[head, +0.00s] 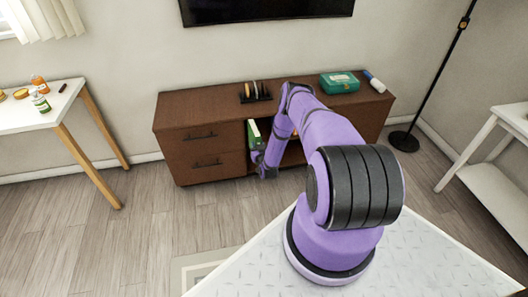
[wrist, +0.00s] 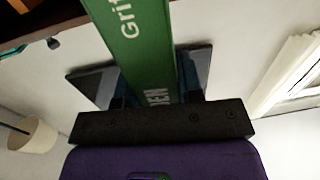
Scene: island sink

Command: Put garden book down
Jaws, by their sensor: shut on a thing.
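The garden book is green, with pale lettering on its spine, and it fills the top middle of the wrist view (wrist: 135,40). My gripper (wrist: 146,90) is shut on it, with one dark finger on each side. In the head view the green book (head: 254,132) shows at the left side of the cabinet's open middle compartment, upright or nearly so. My gripper (head: 262,163) is just below it, at the compartment's front. My arm hides part of the compartment, and I cannot tell whether the book touches the shelf.
The brown cabinet (head: 203,128) has drawers at its left. On its top stand a dark rack (head: 254,93) with discs, a green box (head: 339,82) and a white-and-blue cylinder (head: 374,82). A white table (head: 40,112) stands left, a floor lamp base (head: 404,141) right. Floor before the drawers is clear.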

